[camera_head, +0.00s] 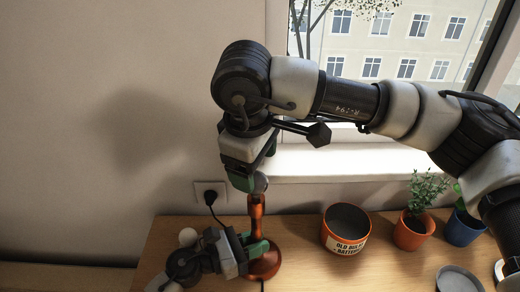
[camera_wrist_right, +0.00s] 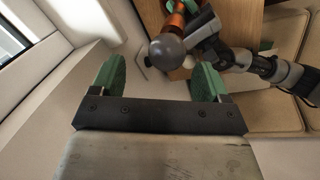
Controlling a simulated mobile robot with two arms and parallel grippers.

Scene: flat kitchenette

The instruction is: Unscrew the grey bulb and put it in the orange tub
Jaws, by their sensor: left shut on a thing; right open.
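The grey bulb (camera_head: 260,183) sits at the top of the orange lamp (camera_head: 256,208), which stands upright on the wooden table; the gripper partly covers it. In the right wrist view the bulb (camera_wrist_right: 167,50) is in line with the gap between the fingers, near the fingertips. My right gripper (camera_head: 247,182) is open and comes down from above at the bulb; it also shows in the right wrist view (camera_wrist_right: 161,72). My left gripper (camera_head: 256,246) is shut on the lamp's lower stem, just above its base. The orange tub (camera_head: 329,240), with a white label, stands right of the lamp.
A terracotta pot with a plant (camera_head: 409,235) and a blue pot (camera_head: 462,230) stand right of the tub. A grey round dish (camera_head: 458,280) is at the front right. A pale round thing (camera_head: 188,237) is by my left arm. A wall socket (camera_head: 209,193) holds a plug.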

